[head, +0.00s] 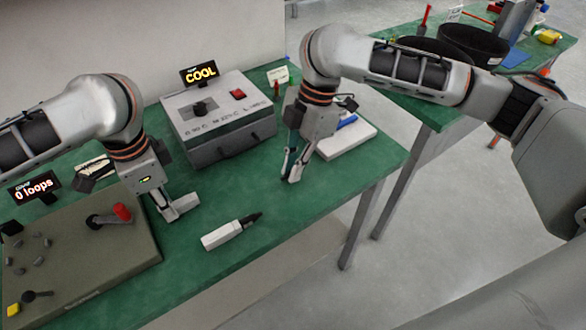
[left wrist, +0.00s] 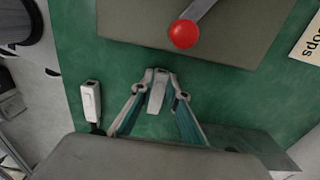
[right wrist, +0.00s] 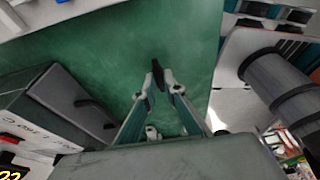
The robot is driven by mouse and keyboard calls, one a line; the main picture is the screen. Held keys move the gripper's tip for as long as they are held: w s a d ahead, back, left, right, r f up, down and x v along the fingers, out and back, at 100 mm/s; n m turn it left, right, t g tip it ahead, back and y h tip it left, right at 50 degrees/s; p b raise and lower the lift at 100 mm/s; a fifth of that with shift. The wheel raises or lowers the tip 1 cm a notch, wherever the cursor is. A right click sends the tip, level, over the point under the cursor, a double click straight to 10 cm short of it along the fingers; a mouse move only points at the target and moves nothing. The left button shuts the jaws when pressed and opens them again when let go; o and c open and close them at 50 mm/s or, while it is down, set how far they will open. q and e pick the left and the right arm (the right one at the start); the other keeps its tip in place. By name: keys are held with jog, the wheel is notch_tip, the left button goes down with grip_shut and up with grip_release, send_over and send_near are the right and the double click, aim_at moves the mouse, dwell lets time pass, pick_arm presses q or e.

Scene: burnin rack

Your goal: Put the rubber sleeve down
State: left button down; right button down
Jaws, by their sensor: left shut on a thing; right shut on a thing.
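My right gripper (head: 291,178) is low over the green table, its fingers pointing down. In the right wrist view its fingertips (right wrist: 158,82) are shut on a small dark piece (right wrist: 157,68), which looks like the rubber sleeve; whether it touches the table is unclear. My left gripper (head: 170,208) is low beside the grey-brown panel box, shut on a small white block (head: 183,204). The block also shows between its fingertips in the left wrist view (left wrist: 157,96). A white handheld piece with a black end (head: 224,235) lies on the table between the grippers.
The panel box (head: 125,260) with a red-knobbed lever (head: 122,212) stands at left. A grey unit (head: 217,112) with a COOL display (head: 200,73) stands behind. A white tray (head: 345,142) lies behind my right gripper. Green table (head: 300,215) is clear at the front right.

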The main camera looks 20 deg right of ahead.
jog(key=shift+f, duration=0.5)
jog(key=shift+f, duration=0.15)
jog(key=shift+f, duration=0.3)
jog(key=shift+f, duration=0.2)
jog(key=c, duration=2.1)
grip_release()
jog(key=shift+f, duration=0.1)
jog(key=shift+c, duration=0.2)
jog(key=v, duration=1.3)
jog(key=shift+r, duration=0.3)
jog(key=shift+a, duration=0.15)
